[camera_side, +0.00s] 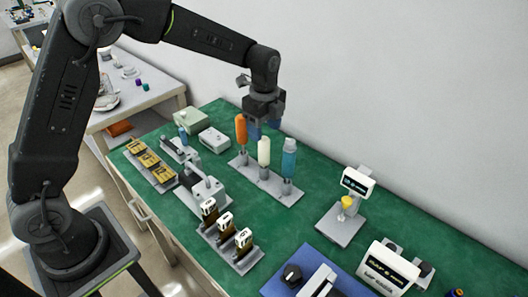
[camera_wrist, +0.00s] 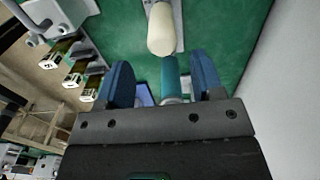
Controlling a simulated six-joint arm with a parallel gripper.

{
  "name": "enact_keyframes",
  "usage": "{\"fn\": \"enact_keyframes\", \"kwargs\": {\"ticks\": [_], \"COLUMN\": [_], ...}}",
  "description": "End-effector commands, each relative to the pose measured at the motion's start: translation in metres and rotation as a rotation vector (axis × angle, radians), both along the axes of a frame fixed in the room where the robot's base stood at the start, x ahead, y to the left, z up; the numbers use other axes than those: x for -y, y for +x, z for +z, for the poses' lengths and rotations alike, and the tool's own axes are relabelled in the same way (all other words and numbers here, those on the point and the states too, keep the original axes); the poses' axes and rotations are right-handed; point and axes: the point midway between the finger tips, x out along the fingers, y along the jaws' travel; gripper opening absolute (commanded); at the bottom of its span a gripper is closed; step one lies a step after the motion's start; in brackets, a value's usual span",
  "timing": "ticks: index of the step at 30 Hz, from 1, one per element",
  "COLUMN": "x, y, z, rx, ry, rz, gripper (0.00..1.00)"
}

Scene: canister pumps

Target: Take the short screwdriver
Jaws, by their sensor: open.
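Three screwdrivers stand upright in a grey rack (camera_side: 262,181): one with an orange handle (camera_side: 241,129), one white (camera_side: 264,151), one teal (camera_side: 288,160). The white one looks shortest in the side view, but I cannot be sure. My gripper (camera_side: 264,128) hangs above and behind the rack, its blue fingers pointing down, open and empty. In the wrist view my gripper (camera_wrist: 162,72) shows both fingers apart, with the teal handle (camera_wrist: 170,75) in line between them, apparently beyond the tips. The white handle (camera_wrist: 161,30) is above it; the orange one is out of that view.
Left of the rack are a grey clamp device (camera_side: 204,190) and a holder with three labelled vials (camera_side: 226,222). A small scale-like stand (camera_side: 340,223) with a yellow top is to the right. A blue mat (camera_side: 276,287) lies in front. Green table between is clear.

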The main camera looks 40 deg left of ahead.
Motion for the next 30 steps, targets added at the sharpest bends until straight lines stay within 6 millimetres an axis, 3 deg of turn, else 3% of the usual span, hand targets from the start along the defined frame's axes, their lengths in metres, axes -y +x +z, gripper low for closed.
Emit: {"fn": "enact_keyframes", "kwargs": {"ticks": [8,16,25,30], "x": [-0.002,-0.004,-0.004,-0.004], "y": [0.0,0.003,0.003,0.003], "z": [-0.022,-0.058,-0.064,-0.063], "rx": [-0.002,-0.001,0.001,0.001], "ry": [0.0,0.0,0.0,0.0], "rz": [0.001,0.001,0.001,0.001], "gripper": [0.61,0.61,0.61,0.46]}}
